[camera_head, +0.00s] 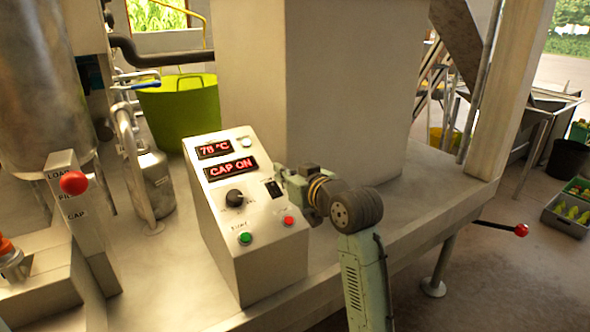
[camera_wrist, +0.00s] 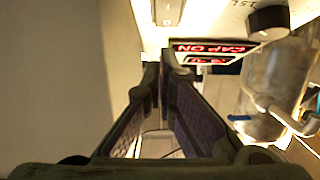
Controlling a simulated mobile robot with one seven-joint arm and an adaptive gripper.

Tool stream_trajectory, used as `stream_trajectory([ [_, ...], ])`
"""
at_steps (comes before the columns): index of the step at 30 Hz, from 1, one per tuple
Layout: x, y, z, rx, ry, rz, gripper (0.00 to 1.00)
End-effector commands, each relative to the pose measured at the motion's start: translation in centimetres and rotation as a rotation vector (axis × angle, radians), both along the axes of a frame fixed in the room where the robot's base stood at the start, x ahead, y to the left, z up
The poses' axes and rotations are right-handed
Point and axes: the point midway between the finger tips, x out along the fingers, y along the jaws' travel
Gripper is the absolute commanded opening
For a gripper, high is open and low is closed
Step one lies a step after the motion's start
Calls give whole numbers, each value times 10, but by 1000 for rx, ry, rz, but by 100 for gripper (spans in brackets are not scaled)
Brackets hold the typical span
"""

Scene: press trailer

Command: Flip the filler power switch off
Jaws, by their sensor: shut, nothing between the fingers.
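The switch also shows at the top of the wrist view (camera_wrist: 167,10). My gripper (camera_head: 281,174) is shut and empty, close to the box's right edge beside the switch. In the wrist view, the fingertips (camera_wrist: 161,60) are just short of the switch; I cannot tell whether they touch the box.
The box also carries a black knob (camera_head: 235,197), a green button (camera_head: 245,238), a red button (camera_head: 288,220) and a pale round button (camera_head: 246,143). A red-knobbed lever (camera_head: 74,183) stands to the left. A large pale column (camera_head: 305,90) rises behind my gripper.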

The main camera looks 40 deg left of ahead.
Motion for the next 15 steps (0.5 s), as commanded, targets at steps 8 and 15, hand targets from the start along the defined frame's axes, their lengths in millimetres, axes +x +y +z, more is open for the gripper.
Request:
stream_trajectory([
  [8,6,12,-21,0,0,-1,0],
  [15,6,13,-22,1,-1,-1,0],
])
